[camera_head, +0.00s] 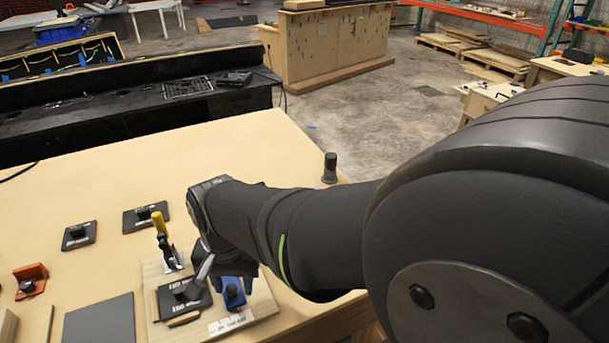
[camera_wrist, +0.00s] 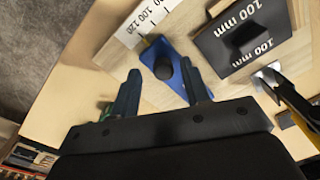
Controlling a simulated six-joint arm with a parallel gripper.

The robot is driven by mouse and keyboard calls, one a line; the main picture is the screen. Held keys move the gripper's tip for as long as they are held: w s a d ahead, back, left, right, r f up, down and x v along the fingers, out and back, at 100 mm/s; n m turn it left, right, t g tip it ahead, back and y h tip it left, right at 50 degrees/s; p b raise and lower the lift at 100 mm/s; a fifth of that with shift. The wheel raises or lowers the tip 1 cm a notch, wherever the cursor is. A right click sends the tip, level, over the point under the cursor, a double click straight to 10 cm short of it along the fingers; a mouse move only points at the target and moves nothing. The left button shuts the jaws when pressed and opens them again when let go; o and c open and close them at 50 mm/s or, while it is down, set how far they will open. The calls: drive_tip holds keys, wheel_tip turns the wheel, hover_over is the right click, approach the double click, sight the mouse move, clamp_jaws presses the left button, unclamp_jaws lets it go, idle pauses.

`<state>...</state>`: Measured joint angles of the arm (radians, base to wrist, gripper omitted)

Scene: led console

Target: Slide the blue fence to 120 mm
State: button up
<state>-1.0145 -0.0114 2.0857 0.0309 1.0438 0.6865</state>
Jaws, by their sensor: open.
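The blue fence (camera_head: 232,289) sits on the light wooden board (camera_head: 262,299), partly below my arm. The exact reading cannot be told. My gripper (camera_wrist: 160,67) is open, with one blue finger on each side of the knob in the picture. No contact is visible. In the head view the fingertips are hidden behind my wrist.
A dark block marked 100 mm (camera_wrist: 243,35) stands beside the fence. A yellow-handled clamp (camera_head: 160,226) rises close by. An orange bracket (camera_head: 31,280), a grey pad (camera_head: 98,321) and small black fixtures (camera_head: 79,236) lie left on the table.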

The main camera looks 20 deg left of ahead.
wheel_tip(320, 180, up, 18)
drive_tip(key=shift+d+f, duration=0.25)
drive_tip(key=shift+d, duration=0.1)
drive_tip(key=shift+w, duration=0.1)
drive_tip(key=f, duration=1.7)
drive_tip(key=shift+a+f, duration=0.35)
drive_tip(key=shift+s+a+r, duration=0.1)
drive_tip(key=shift+s+a, duration=0.05)
drive_tip(key=shift+s, duration=0.1)
